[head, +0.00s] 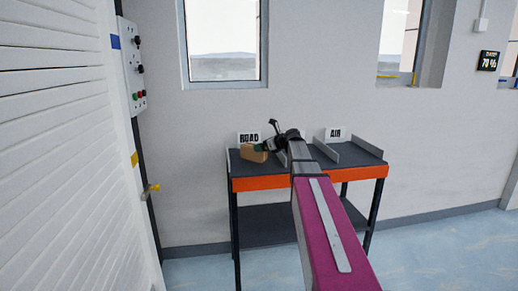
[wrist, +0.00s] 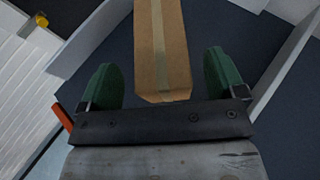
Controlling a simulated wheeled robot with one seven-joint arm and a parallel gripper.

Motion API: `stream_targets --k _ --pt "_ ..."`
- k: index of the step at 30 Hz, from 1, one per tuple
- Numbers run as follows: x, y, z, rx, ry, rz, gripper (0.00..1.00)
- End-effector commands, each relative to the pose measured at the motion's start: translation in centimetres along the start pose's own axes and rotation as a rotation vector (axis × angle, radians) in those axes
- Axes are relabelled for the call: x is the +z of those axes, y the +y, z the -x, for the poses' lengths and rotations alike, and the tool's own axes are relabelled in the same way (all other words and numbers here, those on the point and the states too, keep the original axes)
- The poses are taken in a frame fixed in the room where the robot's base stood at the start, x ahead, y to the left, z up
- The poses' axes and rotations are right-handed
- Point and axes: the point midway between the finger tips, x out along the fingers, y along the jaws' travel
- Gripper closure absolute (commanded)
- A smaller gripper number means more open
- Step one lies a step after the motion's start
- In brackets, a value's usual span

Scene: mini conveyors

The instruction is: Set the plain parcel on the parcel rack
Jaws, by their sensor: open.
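A plain brown parcel (head: 254,154) sits on the left part of the rack's dark top, in front of the ROAD sign. The parcel rack (head: 272,184) has an orange front edge and dark legs. My gripper (head: 264,146) is at the parcel, reaching in from the right. In the wrist view, the parcel (wrist: 162,50) with its tape strip lies between and beyond the two green fingers of my gripper (wrist: 162,80). The fingers are open, with a gap on both sides of the parcel. Part of the parcel is cut off by the upper picture edge.
A ROAD sign (head: 249,137) and an AIR sign (head: 336,134) stand at the rack's back. Grey dividers (head: 366,146) split the top. A white slatted panel (head: 60,150) and a control box (head: 133,65) are at the left. The rack's lower shelf (head: 265,225) looks empty.

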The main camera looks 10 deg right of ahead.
Motion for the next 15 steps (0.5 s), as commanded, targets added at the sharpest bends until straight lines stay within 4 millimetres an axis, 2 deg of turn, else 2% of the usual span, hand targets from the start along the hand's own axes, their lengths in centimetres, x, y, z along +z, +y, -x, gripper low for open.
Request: stream_targets --k 3,9,15 --pt "-0.1 0.2 2.8 -0.002 0.0 -0.001 0.11" --pt "-0.1 0.1 6.4 -0.002 0.0 -0.001 0.11" --pt "-0.1 0.0 8.4 0.0 0.0 -0.002 0.11"
